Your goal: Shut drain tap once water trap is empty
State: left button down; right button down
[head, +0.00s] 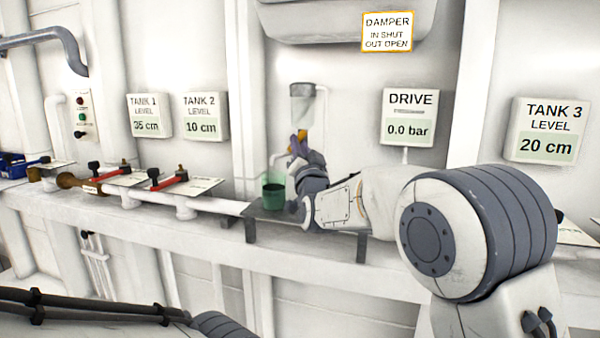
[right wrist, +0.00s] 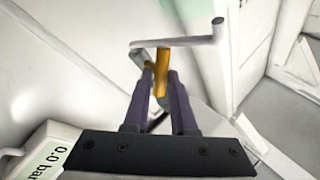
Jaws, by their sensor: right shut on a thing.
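The water trap (head: 302,104) is a see-through grey bowl with a grey top, fixed to the wall in the head view. I cannot make out any water in it. The drain tap has a yellow handle (head: 303,134) just under the bowl; the handle also shows in the right wrist view (right wrist: 162,74). My right gripper (head: 297,146), with purple fingers, is shut on this yellow handle; the fingers show in the right wrist view (right wrist: 161,90). The fingers partly hide the tap. My left gripper is not in view.
A green cup (head: 273,196) stands on a small grey shelf (head: 265,212) below the trap. Red-handled valves (head: 170,183) line the pipe to the left. The drive gauge (head: 410,117) reads 0.0 bar. A thin pipe (head: 323,115) runs beside the trap.

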jog(key=m+h+b, duration=0.3)
jog(key=m, duration=0.1)
jog(key=m+t+h+b, duration=0.1)
jog(key=m+h+b, duration=0.2)
jog(key=m+b, duration=0.1)
jog(key=a+m+t+h+b, duration=0.1)
jog(key=m+h+b, duration=0.2)
jog(key=m, duration=0.2)
jog(key=shift+w+f+m, duration=0.1)
jog(key=shift+f+m, duration=0.2)
jog(key=shift+d+r+m+h+b, duration=0.1)
jog(key=shift+m+h+b, duration=0.2)
jog(key=shift+m+h, duration=0.1)
jog(key=c, duration=0.8)
grip_release()
jog(key=shift+o, duration=0.2)
jog(key=shift+t, duration=0.3)
jog(key=b+v, duration=0.2)
jog(key=v, duration=0.8)
jog(key=shift+s+b, duration=0.25)
jog(key=shift+b, duration=0.05)
